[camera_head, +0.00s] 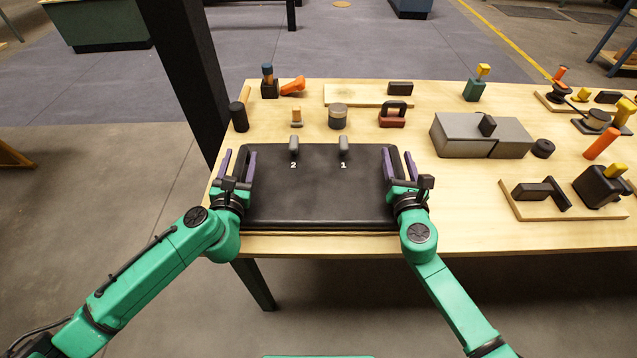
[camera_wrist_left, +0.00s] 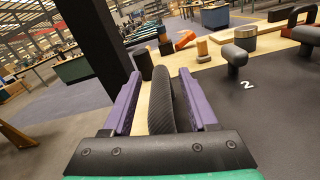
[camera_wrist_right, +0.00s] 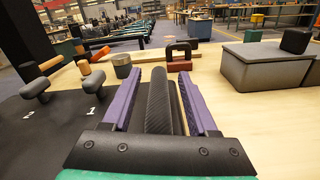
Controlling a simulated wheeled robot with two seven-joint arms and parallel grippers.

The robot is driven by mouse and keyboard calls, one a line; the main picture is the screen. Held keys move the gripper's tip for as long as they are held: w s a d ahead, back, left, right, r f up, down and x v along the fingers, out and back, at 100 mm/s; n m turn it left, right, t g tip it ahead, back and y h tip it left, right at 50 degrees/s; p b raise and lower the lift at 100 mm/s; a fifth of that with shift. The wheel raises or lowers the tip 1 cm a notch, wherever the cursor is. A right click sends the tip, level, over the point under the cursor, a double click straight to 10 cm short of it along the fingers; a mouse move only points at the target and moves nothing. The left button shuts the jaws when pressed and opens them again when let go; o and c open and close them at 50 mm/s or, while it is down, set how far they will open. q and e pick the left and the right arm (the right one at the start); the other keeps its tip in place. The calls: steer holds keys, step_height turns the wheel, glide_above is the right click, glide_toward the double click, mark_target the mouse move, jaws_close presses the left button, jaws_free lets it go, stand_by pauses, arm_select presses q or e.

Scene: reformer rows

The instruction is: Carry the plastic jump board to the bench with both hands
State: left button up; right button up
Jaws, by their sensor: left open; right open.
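The jump board (camera_head: 318,195) is a flat black panel with a raised rim, lying on the near left part of a pale wooden table. Two grey pegs stand near its far edge, marked 2 (camera_head: 294,146) and 1 (camera_head: 343,146). My left gripper (camera_head: 238,157) is open at the board's left edge, and my right gripper (camera_head: 399,158) is open at its right edge. In the left wrist view, a ribbed dark edge piece (camera_wrist_left: 162,98) lies between the open purple fingers. The right wrist view shows a similar piece (camera_wrist_right: 158,105) between the fingers. I cannot tell whether the fingers touch it.
The wooden table (camera_head: 460,205) carries a grey box (camera_head: 465,135), a red-and-black handle (camera_head: 392,115), a grey-topped cylinder (camera_head: 337,117) and a black cylinder (camera_head: 239,117). A dark post (camera_head: 185,70) rises beside the table's left edge. Bare tabletop lies right of the board.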

arm_select(q)
steer(key=s, duration=1.1)
steer(key=shift+s, duration=0.35)
arm_select(e)
steer(key=shift+s, duration=0.1)
arm_select(q)
steer(key=shift+s, duration=0.1)
arm_select(e)
steer(key=shift+s, duration=0.15)
steer(key=s, duration=1.1)
steer(key=shift+s, duration=0.4)
